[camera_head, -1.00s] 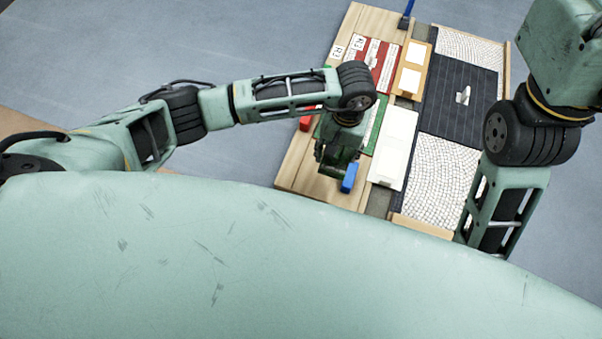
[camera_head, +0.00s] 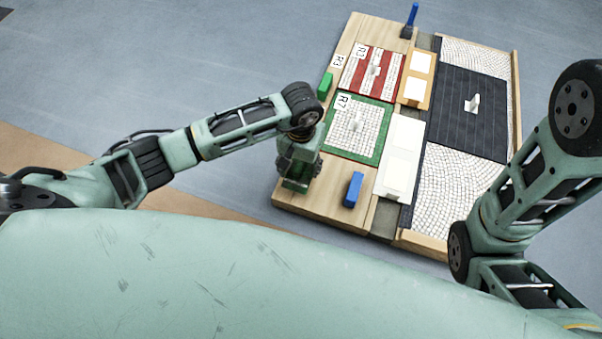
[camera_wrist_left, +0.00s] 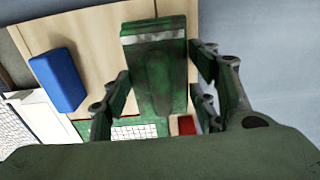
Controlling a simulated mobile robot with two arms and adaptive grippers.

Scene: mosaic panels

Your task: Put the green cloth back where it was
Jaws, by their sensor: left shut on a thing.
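My left gripper (camera_head: 297,184) is over the near left part of the wooden board, short of the R7 panel. In the left wrist view (camera_wrist_left: 160,85) a dark green piece, which I take for the green cloth (camera_wrist_left: 155,70), fills the space between its fingers. A brighter green block (camera_head: 325,83) lies on the board's left strip, beside the red striped R3 panel (camera_head: 372,72). The green-bordered R7 panel (camera_head: 357,128) lies just beyond the gripper. My right gripper is out of view.
A blue block (camera_head: 353,189) lies right of my left gripper. White and tan trays (camera_head: 400,155), a dark panel (camera_head: 467,115) and a blue-handled tool (camera_head: 411,16) occupy the board's middle and far edge.

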